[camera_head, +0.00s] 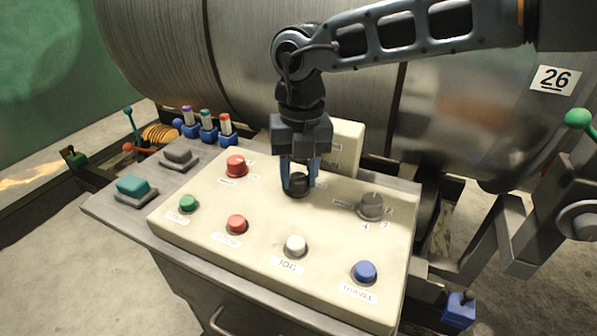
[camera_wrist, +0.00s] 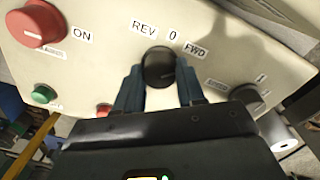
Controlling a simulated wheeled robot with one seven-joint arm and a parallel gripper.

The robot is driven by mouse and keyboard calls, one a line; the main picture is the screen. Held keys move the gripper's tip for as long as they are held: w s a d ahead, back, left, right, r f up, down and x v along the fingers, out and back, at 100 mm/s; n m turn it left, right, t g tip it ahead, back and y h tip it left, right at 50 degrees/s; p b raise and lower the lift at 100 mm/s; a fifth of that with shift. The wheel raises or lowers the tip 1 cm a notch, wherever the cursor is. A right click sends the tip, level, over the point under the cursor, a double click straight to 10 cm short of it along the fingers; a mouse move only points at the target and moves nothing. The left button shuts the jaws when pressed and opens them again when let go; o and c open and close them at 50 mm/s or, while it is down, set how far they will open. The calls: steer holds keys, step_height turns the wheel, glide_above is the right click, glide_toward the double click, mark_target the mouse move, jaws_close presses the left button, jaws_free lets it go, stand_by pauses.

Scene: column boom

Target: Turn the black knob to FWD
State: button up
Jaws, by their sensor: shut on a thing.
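The black knob (camera_head: 298,187) stands on the cream control panel (camera_head: 335,225), behind the white JOG button. My gripper (camera_head: 299,178) points down over it, with its blue fingers shut on the knob's two sides. In the wrist view the round black knob (camera_wrist: 158,66) sits between the fingertips. The labels REV (camera_wrist: 145,28), 0 (camera_wrist: 172,34) and FWD (camera_wrist: 195,50) run in an arc beside it. I cannot clearly tell which label the knob's pointer faces.
A red ON knob (camera_head: 236,166) is to the left and a grey SPEED knob (camera_head: 371,206) to the right. Green (camera_head: 188,203), red (camera_head: 236,224), white (camera_head: 295,246) and blue (camera_head: 364,271) buttons line the front. A large metal drum (camera_head: 225,60) rises behind.

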mark_target(300, 177)
steer(key=o, duration=1)
steer(key=shift+o, duration=0.2)
steer(key=shift+d+r, duration=0.15)
steer(key=shift+r, duration=3.8)
